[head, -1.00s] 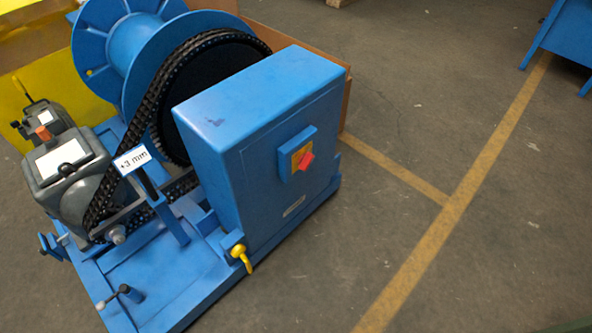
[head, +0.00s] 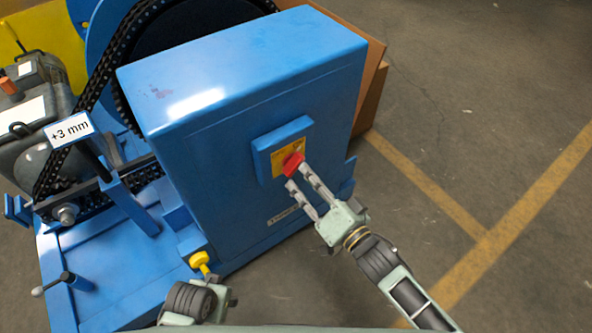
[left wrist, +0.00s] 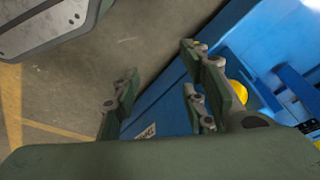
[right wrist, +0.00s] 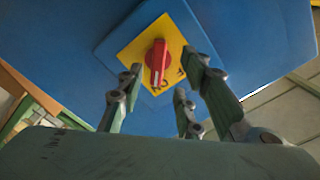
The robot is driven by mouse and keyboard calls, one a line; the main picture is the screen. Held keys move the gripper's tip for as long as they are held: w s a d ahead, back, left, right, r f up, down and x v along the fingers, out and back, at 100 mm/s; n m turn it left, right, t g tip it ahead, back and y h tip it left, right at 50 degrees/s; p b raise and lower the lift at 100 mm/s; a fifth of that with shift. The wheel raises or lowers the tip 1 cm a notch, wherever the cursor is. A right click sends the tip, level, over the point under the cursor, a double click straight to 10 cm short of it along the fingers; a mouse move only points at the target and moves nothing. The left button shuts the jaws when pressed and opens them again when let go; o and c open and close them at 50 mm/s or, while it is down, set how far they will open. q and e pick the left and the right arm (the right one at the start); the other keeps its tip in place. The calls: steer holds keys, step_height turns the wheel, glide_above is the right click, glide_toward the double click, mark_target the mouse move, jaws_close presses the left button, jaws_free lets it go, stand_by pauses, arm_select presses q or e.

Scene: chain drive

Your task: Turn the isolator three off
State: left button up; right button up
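The isolator is a red rotary handle (head: 293,163) on a yellow plate (head: 279,162), set on the front of a blue cabinet (head: 250,110). In the right wrist view the red handle (right wrist: 157,62) is upright on its plate, with lettering partly readable as "ON" near its lower end. My right gripper (head: 297,176) is open, its fingers pointing at the handle; in the right wrist view the handle lies ahead of the spread fingers. Whether a fingertip touches it I cannot tell. My left gripper (left wrist: 165,85) is open and empty, low beside the cabinet's base.
A yellow handle (head: 200,261) sits at the cabinet's lower left corner, close to my left gripper. A chain drive and grey motor (head: 35,140) stand at left, with a "+3 mm" tag (head: 69,130). The floor (head: 480,120) at right is clear.

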mark_target(297, 168)
steer(key=x, duration=0.5)
steer(key=shift+w+b, duration=0.25)
steer(key=shift+b, duration=0.1)
arm_select(q)
steer(key=r, duration=0.3)
steer(key=shift+w, duration=0.3)
arm_select(e)
jaws_close()
arm_select(q)
steer(key=shift+d, duration=0.1)
